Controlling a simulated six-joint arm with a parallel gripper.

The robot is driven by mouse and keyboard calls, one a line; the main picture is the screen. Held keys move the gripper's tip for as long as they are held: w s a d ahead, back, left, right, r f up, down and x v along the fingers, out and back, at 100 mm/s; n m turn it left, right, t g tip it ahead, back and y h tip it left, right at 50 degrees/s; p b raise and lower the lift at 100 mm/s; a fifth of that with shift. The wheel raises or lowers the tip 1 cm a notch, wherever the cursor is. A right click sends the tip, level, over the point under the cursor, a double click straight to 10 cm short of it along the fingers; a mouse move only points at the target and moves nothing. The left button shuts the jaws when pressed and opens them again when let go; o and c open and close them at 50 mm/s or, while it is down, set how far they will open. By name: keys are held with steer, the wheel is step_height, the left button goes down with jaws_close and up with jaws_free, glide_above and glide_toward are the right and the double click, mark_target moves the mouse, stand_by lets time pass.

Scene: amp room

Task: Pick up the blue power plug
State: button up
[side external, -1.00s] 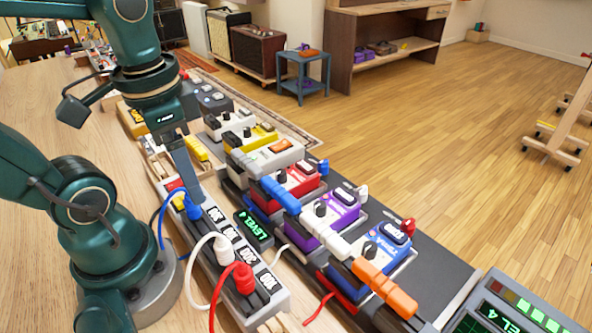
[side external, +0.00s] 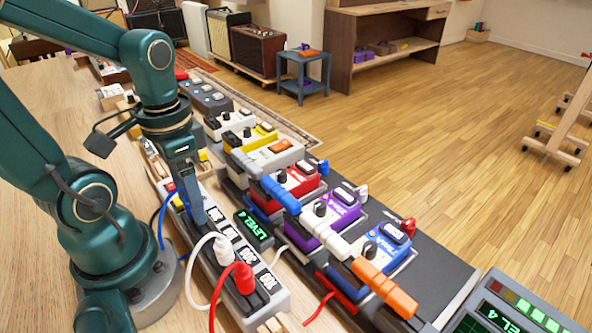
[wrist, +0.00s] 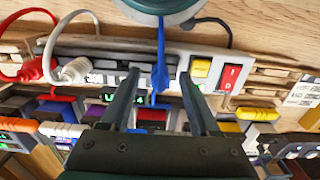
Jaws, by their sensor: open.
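The blue power plug (wrist: 160,78) sits at the power strip (wrist: 115,72), with its blue cable rising from it in the wrist view. My gripper (wrist: 160,72) is open, with one finger on each side of the plug and a visible gap on both sides. In the side view my gripper (side external: 198,222) points down at the strip (side external: 262,302) and hides most of the plug. The blue cable (side external: 162,212) loops out to the left of the strip there.
A white plug (side external: 222,248) and a red plug (side external: 243,278) stand in the same strip, nearer the camera. A row of pedals (side external: 340,210) lies to the right.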

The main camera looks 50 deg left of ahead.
jaws_close()
steer(key=shift+r, duration=0.1)
